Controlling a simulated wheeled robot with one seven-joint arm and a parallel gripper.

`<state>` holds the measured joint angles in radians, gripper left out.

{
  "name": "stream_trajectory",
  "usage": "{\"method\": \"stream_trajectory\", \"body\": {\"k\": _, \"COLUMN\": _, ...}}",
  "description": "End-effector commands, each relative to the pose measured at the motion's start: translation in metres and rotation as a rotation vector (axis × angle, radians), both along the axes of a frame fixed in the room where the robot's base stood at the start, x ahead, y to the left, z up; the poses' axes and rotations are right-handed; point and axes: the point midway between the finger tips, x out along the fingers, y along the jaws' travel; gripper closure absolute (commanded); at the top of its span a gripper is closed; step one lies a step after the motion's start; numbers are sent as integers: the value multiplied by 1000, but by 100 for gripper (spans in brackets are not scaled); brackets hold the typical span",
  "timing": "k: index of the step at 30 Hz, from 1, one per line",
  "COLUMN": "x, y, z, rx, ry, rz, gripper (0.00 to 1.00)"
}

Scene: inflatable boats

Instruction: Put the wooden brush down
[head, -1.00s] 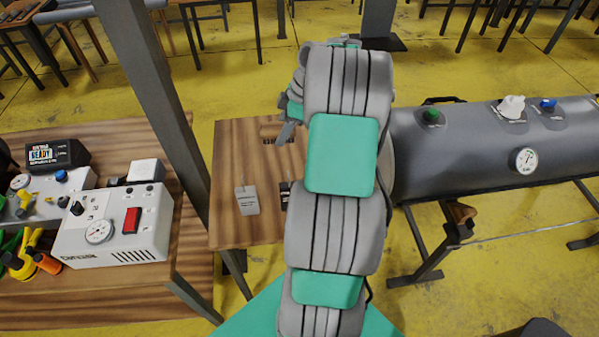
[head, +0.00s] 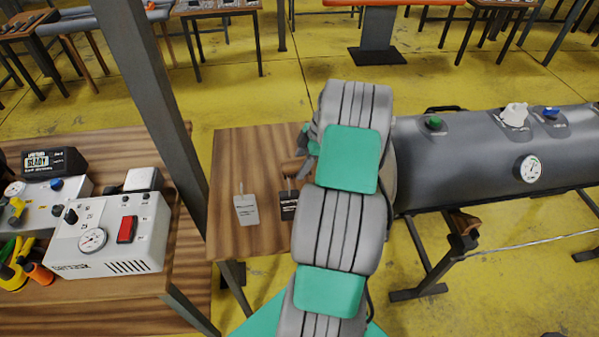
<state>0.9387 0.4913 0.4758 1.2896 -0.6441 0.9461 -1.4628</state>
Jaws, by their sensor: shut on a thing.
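The wooden brush (head: 291,168) shows only as a small brown piece at the left side of my wrist, over the small wooden table (head: 228,175). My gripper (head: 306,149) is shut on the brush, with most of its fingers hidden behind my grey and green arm. I cannot tell whether the brush touches the tabletop.
A grey cylindrical tank (head: 460,165) stands close on the right. A grey post (head: 150,110) and a bench with a white control box (head: 115,230) are on the left.

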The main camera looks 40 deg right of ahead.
Motion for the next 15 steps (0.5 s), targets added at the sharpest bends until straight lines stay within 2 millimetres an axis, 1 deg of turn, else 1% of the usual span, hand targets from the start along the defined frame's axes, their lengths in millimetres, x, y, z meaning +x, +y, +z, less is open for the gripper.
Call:
{"method": "stream_trajectory", "body": {"k": 3, "x": -1, "y": 1, "z": -24, "rx": 3, "ry": 3, "rz": 0, "gripper": 93}}
{"method": "stream_trajectory", "body": {"k": 5, "x": 0, "y": 1, "z": -30, "rx": 2, "ry": 1, "rz": 0, "gripper": 93}}
{"method": "stream_trajectory", "body": {"k": 11, "x": 0, "y": 0, "z": -31, "rx": 0, "ry": 0, "rz": 0, "gripper": 93}}
{"method": "stream_trajectory", "body": {"k": 15, "x": 0, "y": 0, "z": -36, "rx": 0, "ry": 0, "rz": 0, "gripper": 93}}
